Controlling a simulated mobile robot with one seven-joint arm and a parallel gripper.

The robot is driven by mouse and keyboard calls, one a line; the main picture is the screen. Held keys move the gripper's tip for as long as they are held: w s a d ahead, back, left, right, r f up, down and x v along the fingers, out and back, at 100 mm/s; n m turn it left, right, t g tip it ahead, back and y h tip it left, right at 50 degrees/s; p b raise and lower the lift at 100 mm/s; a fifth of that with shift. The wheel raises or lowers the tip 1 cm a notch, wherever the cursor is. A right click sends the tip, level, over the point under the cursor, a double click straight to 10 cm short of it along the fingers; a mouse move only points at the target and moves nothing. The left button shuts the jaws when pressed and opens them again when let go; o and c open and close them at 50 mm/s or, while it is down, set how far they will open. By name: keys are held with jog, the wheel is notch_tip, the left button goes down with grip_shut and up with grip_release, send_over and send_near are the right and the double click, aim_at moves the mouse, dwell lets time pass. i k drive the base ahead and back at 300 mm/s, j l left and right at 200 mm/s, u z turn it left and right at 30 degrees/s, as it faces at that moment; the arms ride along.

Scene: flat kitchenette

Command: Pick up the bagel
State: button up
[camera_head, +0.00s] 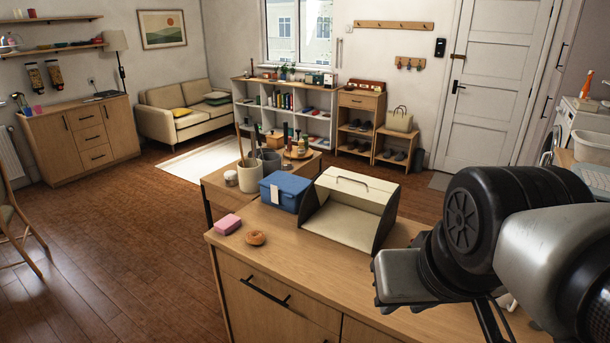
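The bagel (256,238) is small, round and golden brown. It lies flat on the wooden counter (300,261), near the front left edge, in the head view. My arm reaches in from the right side of the picture, and its dark and grey links cover the right part of the counter. The fingers of my gripper do not show clearly; the end of the arm is well to the right of the bagel and apart from it.
A pink block (227,224) lies just left of the bagel. A blue box (284,191) and an open cream bread bin (352,207) stand behind it. A white crock (250,176) with utensils stands further back. The counter in front of the bin is clear.

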aim_at(254, 238)
jog(key=i+j+z, duration=0.25)
jog(key=j, duration=0.25)
jog(key=i+j+z, duration=0.2)
jog(key=j, duration=0.35)
jog(key=i+j+z, duration=0.1)
jog(key=j+z, duration=0.15)
jog(key=j, duration=0.3)
jog(key=i+j+z, duration=0.2)
jog(key=j, duration=0.4)
jog(key=j+z, duration=0.25)
jog(key=j, duration=0.35)
